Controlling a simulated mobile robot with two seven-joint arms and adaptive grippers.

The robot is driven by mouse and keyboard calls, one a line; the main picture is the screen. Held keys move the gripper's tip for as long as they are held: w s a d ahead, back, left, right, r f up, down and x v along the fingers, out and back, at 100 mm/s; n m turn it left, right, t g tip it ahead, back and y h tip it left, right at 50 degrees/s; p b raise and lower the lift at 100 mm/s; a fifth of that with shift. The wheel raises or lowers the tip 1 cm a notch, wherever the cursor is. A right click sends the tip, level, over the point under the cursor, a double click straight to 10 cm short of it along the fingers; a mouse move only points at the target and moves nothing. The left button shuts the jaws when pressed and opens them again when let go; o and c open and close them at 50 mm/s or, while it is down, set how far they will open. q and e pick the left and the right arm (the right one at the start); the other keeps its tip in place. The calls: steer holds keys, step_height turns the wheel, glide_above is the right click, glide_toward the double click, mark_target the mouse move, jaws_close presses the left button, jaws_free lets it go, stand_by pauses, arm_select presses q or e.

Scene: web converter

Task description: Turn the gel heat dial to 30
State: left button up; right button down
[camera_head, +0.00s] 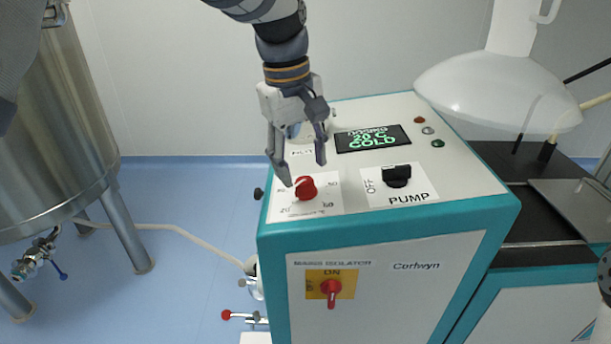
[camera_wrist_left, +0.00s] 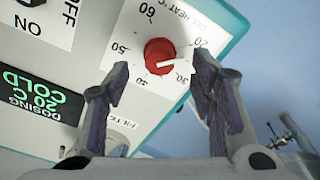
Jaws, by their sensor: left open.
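The gel heat dial is a red knob (camera_head: 306,188) with a white pointer, on a white scale plate at the front left of the machine's top panel. In the left wrist view the knob (camera_wrist_left: 160,52) shows the numbers 20 to 60 around it. My left gripper (camera_head: 304,172) is open and empty, pointing down at the dial. In the wrist view its fingertips (camera_wrist_left: 160,68) lie either side of the knob, apparently not touching it.
The display (camera_head: 373,139) reads 20 C COLD. A black pump switch (camera_head: 397,176) sits right of the dial. A red mains isolator (camera_head: 331,290) is on the front face. A steel tank (camera_head: 60,130) stands left, a translucent hopper (camera_head: 498,92) right.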

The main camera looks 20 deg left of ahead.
mark_target(302, 181)
arm_select(q)
steer(key=f, duration=0.4)
steer(key=shift+w+d+f, duration=0.15)
steer(key=shift+w+d, duration=0.05)
steer(key=c, duration=1.2)
steer(key=shift+o, duration=0.3)
arm_select(e)
steer(key=shift+w, duration=0.1)
arm_select(q)
steer(key=shift+r+m+p, duration=0.2)
steer(key=shift+m+p, duration=0.15)
steer(key=shift+m, duration=0.65)
steer(key=m, duration=0.3)
steer(key=shift+f+m+p, duration=0.1)
steer(key=shift+m+p, duration=0.2)
steer(key=shift+p, duration=0.05)
steer(key=m, duration=0.3)
steer(key=shift+a+f+m+h, duration=0.1)
steer(key=shift+m+h, duration=0.2)
steer(key=shift+a+m, duration=0.1)
steer(key=shift+m, duration=1.8)
arm_select(e)
steer(key=shift+w+r+t, duration=0.5)
steer(key=shift+w+r, duration=0.6)
steer(key=shift+w, duration=0.05)
